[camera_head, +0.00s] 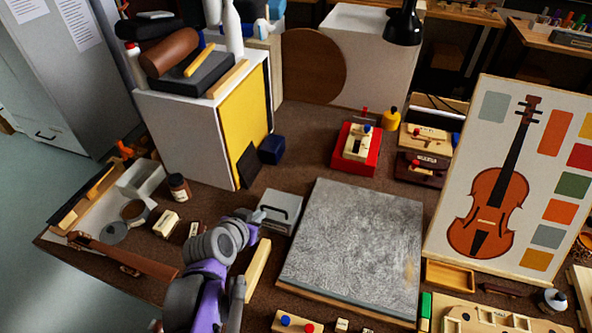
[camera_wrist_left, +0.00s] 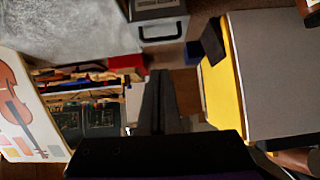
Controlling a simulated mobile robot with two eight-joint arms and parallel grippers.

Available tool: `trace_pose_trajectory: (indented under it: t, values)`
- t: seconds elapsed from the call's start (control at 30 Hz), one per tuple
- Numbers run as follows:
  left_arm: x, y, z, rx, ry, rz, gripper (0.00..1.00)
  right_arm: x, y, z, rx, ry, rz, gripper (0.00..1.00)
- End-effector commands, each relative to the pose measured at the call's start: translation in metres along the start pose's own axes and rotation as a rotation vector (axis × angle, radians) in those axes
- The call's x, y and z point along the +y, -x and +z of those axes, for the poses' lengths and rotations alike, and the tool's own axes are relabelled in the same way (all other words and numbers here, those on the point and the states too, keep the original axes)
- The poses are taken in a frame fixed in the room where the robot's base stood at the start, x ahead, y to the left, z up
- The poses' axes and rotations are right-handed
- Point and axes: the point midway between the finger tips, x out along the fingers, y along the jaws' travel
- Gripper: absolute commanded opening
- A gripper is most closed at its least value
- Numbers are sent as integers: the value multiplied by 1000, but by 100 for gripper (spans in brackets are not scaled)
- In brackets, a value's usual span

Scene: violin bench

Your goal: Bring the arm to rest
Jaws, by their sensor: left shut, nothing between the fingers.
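My left arm, purple and grey, comes in from the bottom left of the head view. My left gripper (camera_head: 258,216) is near the grey box with a handle (camera_head: 285,205), left of the grey slab; whether it touches the box is unclear. In the left wrist view its dark fingers (camera_wrist_left: 158,82) are together with nothing between them. The grey box (camera_wrist_left: 158,12) shows beyond them at the top. My right gripper is in neither view.
A white cabinet (camera_head: 182,130) with a yellow side panel stands behind the gripper. The speckled grey slab (camera_head: 355,240) lies to the right, and a violin poster (camera_head: 490,120) stands beyond it. Jars, blocks and trays crowd the bench's left end. Brown bench top shows between.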

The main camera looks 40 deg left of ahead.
Motion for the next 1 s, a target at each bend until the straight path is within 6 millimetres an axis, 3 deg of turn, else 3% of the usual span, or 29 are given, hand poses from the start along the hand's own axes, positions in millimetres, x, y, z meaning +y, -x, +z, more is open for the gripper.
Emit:
trace_pose_trajectory:
  t: [0.27,0.43,0.63,0.8,1.0]
  values:
    - [9,0,2,-15,-7,18,0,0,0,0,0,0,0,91]
    - [65,3,20,-127,-52,124,0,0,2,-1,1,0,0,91]
    - [132,27,56,-313,-140,215,0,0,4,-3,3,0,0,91]
    - [155,46,75,-402,-197,217,0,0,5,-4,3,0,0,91]
    - [160,52,81,-430,-214,207,0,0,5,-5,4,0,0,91]
